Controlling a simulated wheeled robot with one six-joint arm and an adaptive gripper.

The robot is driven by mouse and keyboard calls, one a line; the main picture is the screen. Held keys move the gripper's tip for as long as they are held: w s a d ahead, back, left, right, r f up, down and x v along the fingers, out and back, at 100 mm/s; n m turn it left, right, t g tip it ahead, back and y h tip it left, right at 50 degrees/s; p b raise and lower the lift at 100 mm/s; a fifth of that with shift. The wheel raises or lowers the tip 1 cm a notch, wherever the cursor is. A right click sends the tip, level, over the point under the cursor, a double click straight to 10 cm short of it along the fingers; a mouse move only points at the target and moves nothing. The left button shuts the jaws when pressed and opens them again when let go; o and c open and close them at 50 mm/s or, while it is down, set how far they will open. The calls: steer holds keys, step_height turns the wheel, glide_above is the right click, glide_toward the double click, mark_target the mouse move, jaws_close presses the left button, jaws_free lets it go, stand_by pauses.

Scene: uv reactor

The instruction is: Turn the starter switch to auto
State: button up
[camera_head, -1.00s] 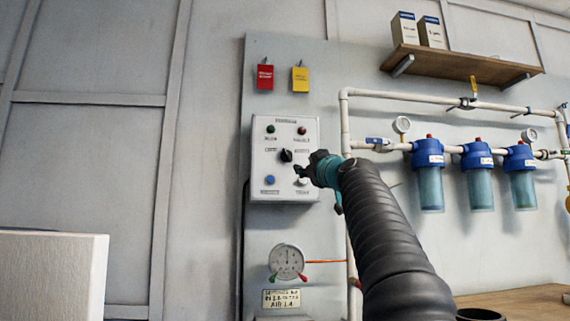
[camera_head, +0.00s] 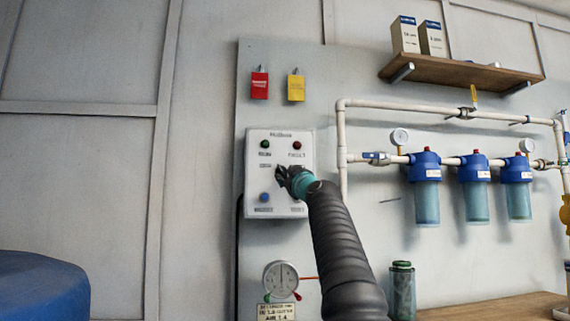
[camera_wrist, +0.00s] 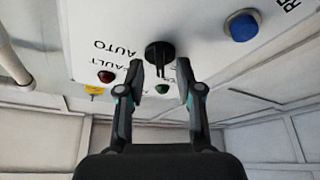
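The starter switch is a black rotary knob (camera_wrist: 160,52) on a white control box (camera_head: 254,180). In the wrist view the panel appears upside down, with the word AUTO beside the knob. A light ridge or mark on the knob points down in that picture, towards the space between my fingers. My gripper (camera_wrist: 160,82) is open, with one finger on each side just short of the knob; I cannot tell whether either touches it. In the head view my gripper (camera_head: 282,178) covers the knob's place on the box.
A blue button (camera_wrist: 241,27), red lamp (camera_wrist: 106,76) and green lamp (camera_wrist: 162,89) sit around the knob. Red (camera_head: 260,86) and yellow (camera_head: 296,88) tags hang above the box. A gauge (camera_head: 281,279) is below; blue filters (camera_head: 425,185) and pipes stand right.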

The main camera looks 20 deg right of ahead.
steer(key=shift+p+x, duration=0.5)
steer(key=shift+x, duration=0.3)
jaws_close()
steer(key=shift+m, duration=0.4)
steer(key=m+h, duration=0.2)
steer(key=m, duration=0.1)
steer(key=shift+a+t, duration=0.15)
steer(key=shift+t, duration=0.15)
steer(key=shift+a+m+h, duration=0.1)
steer(key=shift+m+h, duration=0.8)
steer(key=shift+m, duration=0.9)
steer(key=shift+f+m+h+p, duration=0.1)
steer(key=shift+m+h+p, duration=0.35)
steer(key=shift+m, duration=0.25)
